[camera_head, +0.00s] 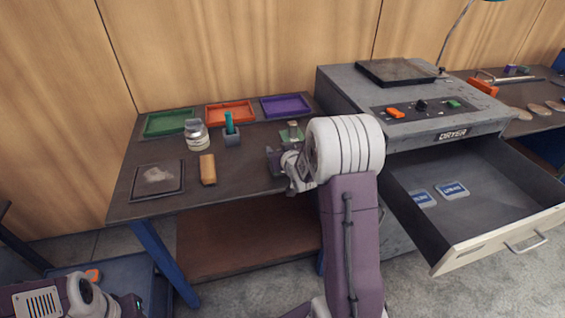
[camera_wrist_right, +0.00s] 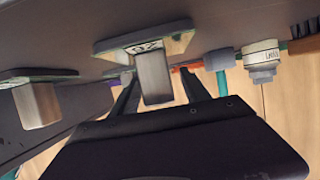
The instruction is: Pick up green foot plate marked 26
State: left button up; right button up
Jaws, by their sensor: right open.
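A green foot plate (camera_head: 286,138) with an upright metal post stands on the table, close beyond my right gripper (camera_head: 272,160) in the head view. The upside-down right wrist view shows a green-edged plate (camera_wrist_right: 180,44) with a dark mark that looks like an inverted 26. Its post (camera_wrist_right: 153,80) appears between the open fingers of my right gripper (camera_wrist_right: 158,92); I cannot tell whether they touch it. A second green-edged plate (camera_wrist_right: 60,73) with a post is at the left there. My left arm is low at the left; its gripper (camera_head: 132,305) is unclear.
Green (camera_head: 168,123), orange (camera_head: 231,113) and purple (camera_head: 286,106) trays line the table's back. A jar (camera_head: 197,138), a teal-handled tool in a holder (camera_head: 232,138), a tan block (camera_head: 208,170) and a dark mat (camera_head: 138,191) stand left. The open dryer drawer (camera_head: 485,238) juts out right.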

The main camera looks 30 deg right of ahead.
grip_shut()
dwell(1.4)
